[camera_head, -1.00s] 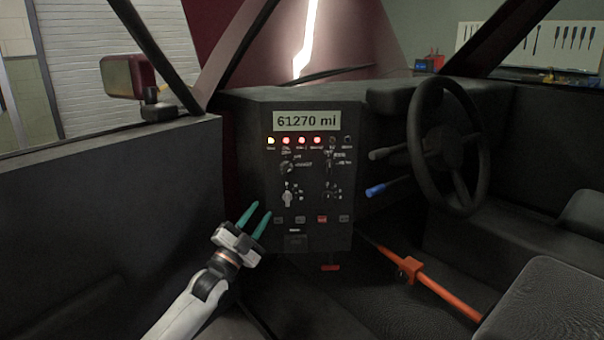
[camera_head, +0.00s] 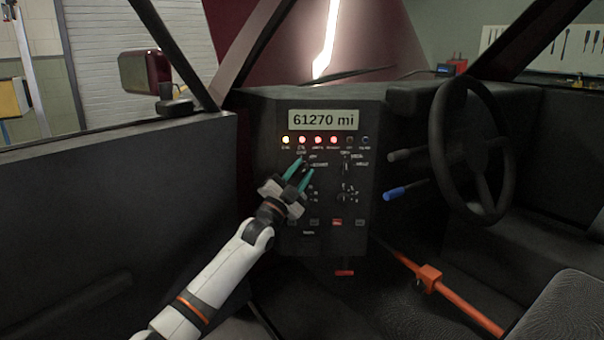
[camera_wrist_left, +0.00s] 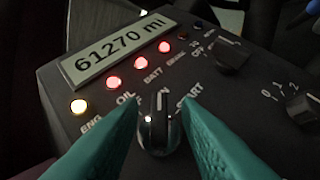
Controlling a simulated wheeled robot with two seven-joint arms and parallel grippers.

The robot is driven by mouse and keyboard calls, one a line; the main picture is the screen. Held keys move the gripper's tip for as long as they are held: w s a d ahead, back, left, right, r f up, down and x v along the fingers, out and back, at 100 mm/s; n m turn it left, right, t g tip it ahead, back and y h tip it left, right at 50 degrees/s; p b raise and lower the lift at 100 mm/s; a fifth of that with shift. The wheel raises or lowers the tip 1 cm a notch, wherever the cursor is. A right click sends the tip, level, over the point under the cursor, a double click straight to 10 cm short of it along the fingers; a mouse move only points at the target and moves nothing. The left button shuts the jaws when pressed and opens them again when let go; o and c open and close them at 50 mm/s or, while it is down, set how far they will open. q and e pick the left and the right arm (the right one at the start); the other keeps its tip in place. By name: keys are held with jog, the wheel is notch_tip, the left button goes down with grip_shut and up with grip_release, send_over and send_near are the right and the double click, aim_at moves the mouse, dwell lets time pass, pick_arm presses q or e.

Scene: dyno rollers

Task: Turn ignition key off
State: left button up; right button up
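The ignition switch (camera_wrist_left: 157,125), a dark key-like knob with a pale pointer, shows in the wrist view on the black dash panel (camera_head: 352,225). START is printed to its right; its other labels are partly hidden. My left gripper (camera_head: 306,165) has two green fingers in front of the panel's upper left switch. In the wrist view the fingers (camera_wrist_left: 160,106) are open, one on each side of the knob, with dark gaps between. I cannot tell whether either finger touches it. My right gripper is not in view.
A mileage display (camera_head: 324,119) sits above lit warning lamps (camera_head: 318,140). Another knob (camera_wrist_left: 233,56) is to the right. The steering wheel (camera_head: 437,150) and blue-tipped stalk (camera_head: 397,192) are right of the panel. An orange lever (camera_head: 428,279) is below. The door (camera_head: 120,200) is at left.

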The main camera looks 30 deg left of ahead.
pick_arm(q)
jog(key=shift+w+r, duration=0.25)
jog(key=shift+w, duration=0.1)
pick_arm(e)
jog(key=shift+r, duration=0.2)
pick_arm(q)
jog(key=shift+d, duration=0.1)
grip_shut()
